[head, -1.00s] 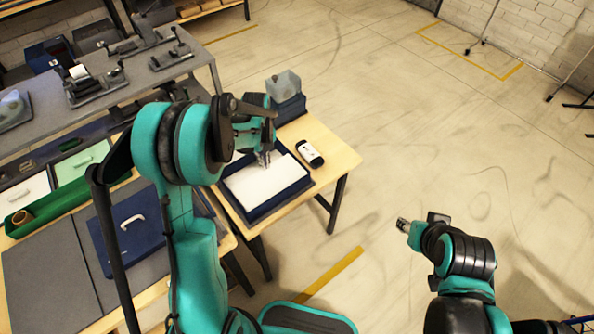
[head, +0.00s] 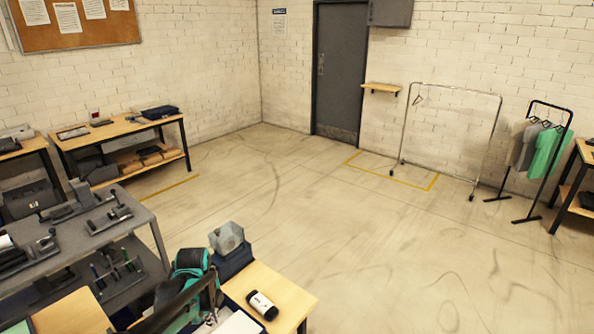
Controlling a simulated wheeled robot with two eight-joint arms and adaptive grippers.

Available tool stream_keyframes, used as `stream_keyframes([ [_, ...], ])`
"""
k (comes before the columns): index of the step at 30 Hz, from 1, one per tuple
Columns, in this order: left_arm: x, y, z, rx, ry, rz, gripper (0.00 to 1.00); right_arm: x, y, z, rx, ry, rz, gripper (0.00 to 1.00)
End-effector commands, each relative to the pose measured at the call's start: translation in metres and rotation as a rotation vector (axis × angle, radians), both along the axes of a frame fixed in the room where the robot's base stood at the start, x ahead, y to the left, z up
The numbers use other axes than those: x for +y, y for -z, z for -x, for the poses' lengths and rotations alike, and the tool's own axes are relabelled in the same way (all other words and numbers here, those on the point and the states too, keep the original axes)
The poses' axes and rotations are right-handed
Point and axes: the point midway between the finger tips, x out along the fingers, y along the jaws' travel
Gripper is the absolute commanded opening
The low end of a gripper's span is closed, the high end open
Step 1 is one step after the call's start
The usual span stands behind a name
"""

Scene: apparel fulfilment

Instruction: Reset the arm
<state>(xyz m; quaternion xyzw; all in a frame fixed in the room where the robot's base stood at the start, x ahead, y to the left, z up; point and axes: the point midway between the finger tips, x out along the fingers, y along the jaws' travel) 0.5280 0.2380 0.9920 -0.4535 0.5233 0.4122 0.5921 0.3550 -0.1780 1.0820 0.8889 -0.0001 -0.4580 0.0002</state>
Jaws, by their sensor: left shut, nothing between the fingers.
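My left arm, teal and black, comes in at the bottom left of the head view. Its gripper (head: 211,318) is small and low at the bottom edge, beside the white sheet or pad (head: 238,324) on the wooden table (head: 280,292). The fingers are shut with nothing between them. The arm partly hides the table's left side. My right arm and gripper are out of the view.
A black-and-white device (head: 262,306) lies on the table, and a translucent grey bin (head: 226,238) stands behind it. A grey bench with fixtures (head: 150,217) is at the left. Clothes racks (head: 445,88) stand far right. The middle floor is open.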

Motion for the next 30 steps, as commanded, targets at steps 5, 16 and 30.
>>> stream_keyframes([
  [5, -0.020, -0.038, 0.044, -0.130, -0.427, 0.068, 0.00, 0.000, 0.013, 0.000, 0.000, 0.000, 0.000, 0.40],
  [16, -0.049, -0.062, 0.135, -0.338, -1.288, 0.401, 0.00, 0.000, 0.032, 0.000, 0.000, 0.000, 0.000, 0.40],
  [30, -0.060, -0.051, 0.173, -0.369, -1.716, 0.670, 0.00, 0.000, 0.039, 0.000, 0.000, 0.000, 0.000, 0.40],
])
